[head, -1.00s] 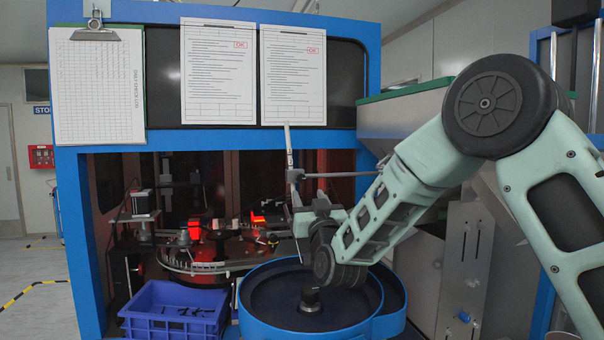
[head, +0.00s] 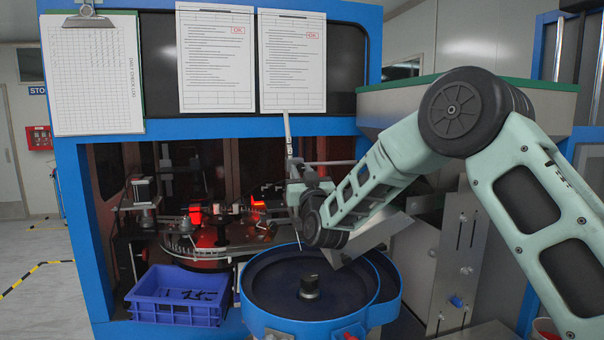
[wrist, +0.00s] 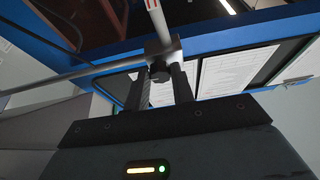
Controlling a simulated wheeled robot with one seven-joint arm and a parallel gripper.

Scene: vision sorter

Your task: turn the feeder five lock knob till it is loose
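In the wrist view a small dark knob (wrist: 160,73) sits on a grey clamp block (wrist: 163,48), where a rod meets a post with red marks. My gripper (wrist: 161,70) has its two dark fingers apart, one on each side of the knob. I cannot tell whether they touch it. In the head view the clamp (head: 293,172) hangs on the post above the blue bowl feeder (head: 262,312). My gripper is up beside the clamp there, and its fingers and the knob are too small and covered to make out.
A blue crate (head: 137,309) with dark parts stands left of the bowl. A thin horizontal rod (head: 335,162) runs right from the clamp. A metal chute (head: 378,236) lies behind my wrist. The blue frame (head: 230,127) with papers is close above.

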